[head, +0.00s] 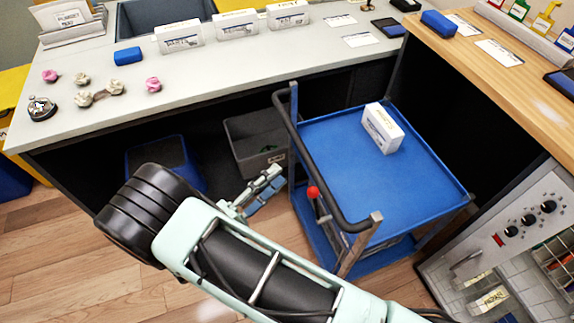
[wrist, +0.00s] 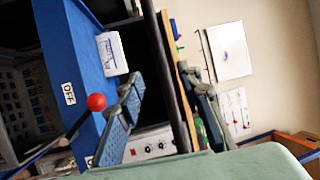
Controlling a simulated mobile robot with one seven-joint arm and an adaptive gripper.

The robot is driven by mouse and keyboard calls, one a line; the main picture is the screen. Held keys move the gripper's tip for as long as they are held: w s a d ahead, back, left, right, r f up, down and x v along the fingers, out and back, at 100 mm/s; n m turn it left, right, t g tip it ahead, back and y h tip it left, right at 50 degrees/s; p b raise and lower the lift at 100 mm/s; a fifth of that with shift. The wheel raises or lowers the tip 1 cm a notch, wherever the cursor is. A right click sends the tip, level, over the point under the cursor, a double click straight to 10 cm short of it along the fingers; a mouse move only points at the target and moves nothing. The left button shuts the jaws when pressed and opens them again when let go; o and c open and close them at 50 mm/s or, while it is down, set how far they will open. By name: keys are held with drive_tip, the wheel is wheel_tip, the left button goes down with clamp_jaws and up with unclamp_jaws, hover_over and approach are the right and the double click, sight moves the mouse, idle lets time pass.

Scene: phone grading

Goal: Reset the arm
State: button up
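My arm reaches up from the lower right of the head view and bends at a dark joint on the left. My gripper (head: 266,188) is in front of the left side of the blue cart (head: 345,175), pointing up and right. In the wrist view, the two fingers of my gripper (wrist: 162,82) stand apart with nothing between them, so it is open and empty. My gripper appears to touch nothing, though its exact distance from the cart is hard to tell.
A lever's red knob (head: 313,192) is close to my gripper. A white box (head: 382,128) stands on the cart. The white counter (head: 140,90) holds several small items and boxes. A grey bin (head: 256,155) is below it. A wooden counter (head: 480,70) is at right.

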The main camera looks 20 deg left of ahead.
drive_tip(key=shift+s+a+f, duration=0.15)
drive_tip(key=shift+s+a, duration=0.05)
drive_tip(key=shift+s, duration=0.35)
